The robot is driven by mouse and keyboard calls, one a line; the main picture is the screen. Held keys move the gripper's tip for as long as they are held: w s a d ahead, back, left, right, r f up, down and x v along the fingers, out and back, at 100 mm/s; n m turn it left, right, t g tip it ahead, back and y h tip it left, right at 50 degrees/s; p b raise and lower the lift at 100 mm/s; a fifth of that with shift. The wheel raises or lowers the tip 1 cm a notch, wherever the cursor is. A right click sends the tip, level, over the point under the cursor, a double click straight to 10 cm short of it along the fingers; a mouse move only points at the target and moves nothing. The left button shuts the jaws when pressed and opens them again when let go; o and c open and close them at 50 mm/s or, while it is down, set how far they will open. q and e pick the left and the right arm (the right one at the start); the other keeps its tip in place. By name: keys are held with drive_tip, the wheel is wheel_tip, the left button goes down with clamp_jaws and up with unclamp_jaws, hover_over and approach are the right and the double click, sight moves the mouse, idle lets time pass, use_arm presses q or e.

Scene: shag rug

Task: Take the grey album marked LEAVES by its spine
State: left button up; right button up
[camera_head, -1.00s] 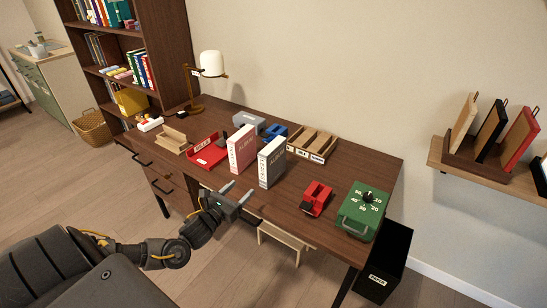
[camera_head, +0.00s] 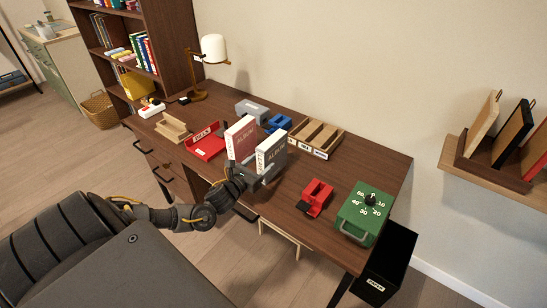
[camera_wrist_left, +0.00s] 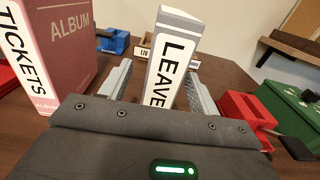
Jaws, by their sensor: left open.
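The grey album marked LEAVES (camera_head: 274,153) stands upright on the desk, its white-labelled spine facing my left gripper. In the left wrist view the LEAVES album (camera_wrist_left: 172,62) rises between the two fingers. My left gripper (camera_wrist_left: 160,88) is open, with one finger on each side of the spine. A gap shows on the left side; on the right I cannot tell whether the finger touches. In the head view my left gripper (camera_head: 258,178) is at the album's lower front, and its fingertips are partly hidden. My right gripper is not in view.
A dark red album marked TICKETS (camera_wrist_left: 70,45) stands close left of the grey one. A red tray (camera_head: 207,147) lies farther left. A red device (camera_head: 315,197) and a green timer box (camera_head: 364,212) are to the right. A wooden organiser (camera_head: 316,136) sits behind.

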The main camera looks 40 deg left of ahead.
sight(270, 155)
use_arm(q)
drive_tip(key=shift+w+d+r+p, duration=0.15)
drive_tip(key=shift+w+p, duration=0.45)
drive_tip(key=shift+w, duration=2.1)
drive_tip(key=shift+r, duration=0.1)
clamp_jaws()
